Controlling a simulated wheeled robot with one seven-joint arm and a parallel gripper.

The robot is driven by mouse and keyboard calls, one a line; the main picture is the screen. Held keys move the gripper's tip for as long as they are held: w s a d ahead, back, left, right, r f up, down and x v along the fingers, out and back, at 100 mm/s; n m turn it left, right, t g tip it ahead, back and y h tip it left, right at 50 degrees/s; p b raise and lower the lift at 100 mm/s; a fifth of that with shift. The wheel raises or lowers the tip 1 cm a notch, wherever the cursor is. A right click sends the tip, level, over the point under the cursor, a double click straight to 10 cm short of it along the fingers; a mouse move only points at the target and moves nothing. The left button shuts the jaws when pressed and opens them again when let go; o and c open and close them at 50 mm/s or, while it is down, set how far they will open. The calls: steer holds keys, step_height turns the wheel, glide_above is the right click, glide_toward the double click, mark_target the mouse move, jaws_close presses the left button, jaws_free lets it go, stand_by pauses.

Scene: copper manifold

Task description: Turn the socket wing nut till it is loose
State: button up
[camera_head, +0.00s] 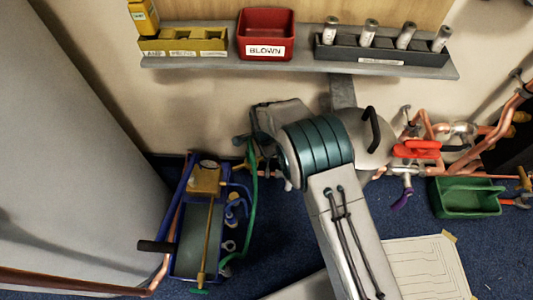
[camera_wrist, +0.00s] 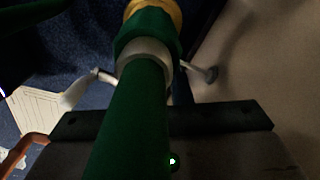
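In the wrist view a thick green hose (camera_wrist: 130,125) runs up the middle to a pale grey collar (camera_wrist: 145,57), with a green fitting and a yellow part beyond it. Pale metal arms stick out on both sides behind the collar: a left one (camera_wrist: 80,92) and a right one with a round end (camera_wrist: 208,74). They may be the wing nut's wings, but I cannot tell for sure. My gripper (camera_head: 241,141) is close to the top of the green hose in the head view, mostly hidden by my arm. The hose covers the finger area in the wrist view.
A blue-framed cart (camera_head: 190,225) stands at the left beside the hose. A wall shelf (camera_head: 300,66) holds a red "BLOWN" bin (camera_head: 265,35), a yellow rack (camera_head: 183,40) and a dark rack (camera_head: 385,53). Copper pipes with a red handle (camera_head: 416,149) and a green tray (camera_head: 467,197) are at right.

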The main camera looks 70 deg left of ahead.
steer(key=shift+o, duration=0.9)
step_height(320, 180, up, 8)
steer(key=p, duration=0.2)
steer(key=shift+f+p, duration=0.2)
steer(key=shift+p, duration=0.2)
